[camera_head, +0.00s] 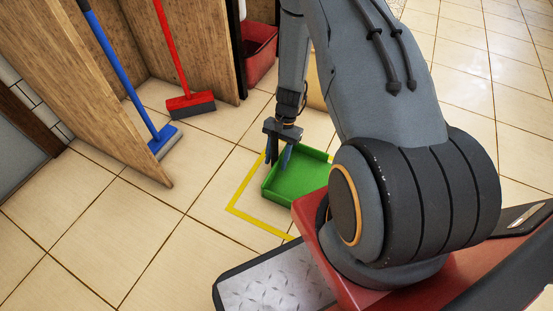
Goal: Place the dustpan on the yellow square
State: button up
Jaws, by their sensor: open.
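The green dustpan (296,180) lies flat on the tiled floor, inside the part of the yellow square (233,196) that I can see. The square is a yellow outline, and my arm and base hide its right side. My gripper (276,162) points down at the dustpan's upper left edge, with its fingers apart. I cannot tell whether a finger touches the dustpan's rim. The dustpan's right end is partly hidden by my arm.
A blue-handled broom (163,137) and a red-handled broom (190,104) stand in wooden stalls (75,80) at the upper left. A red bin (261,55) stands behind my gripper. The tiled floor to the left of the square is clear.

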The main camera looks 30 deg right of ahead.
jog(key=shift+r, duration=0.1)
jog(key=p+v, duration=0.4)
jog(key=v, duration=0.8)
jog(key=shift+p, duration=0.4)
jog(key=shift+r, duration=0.1)
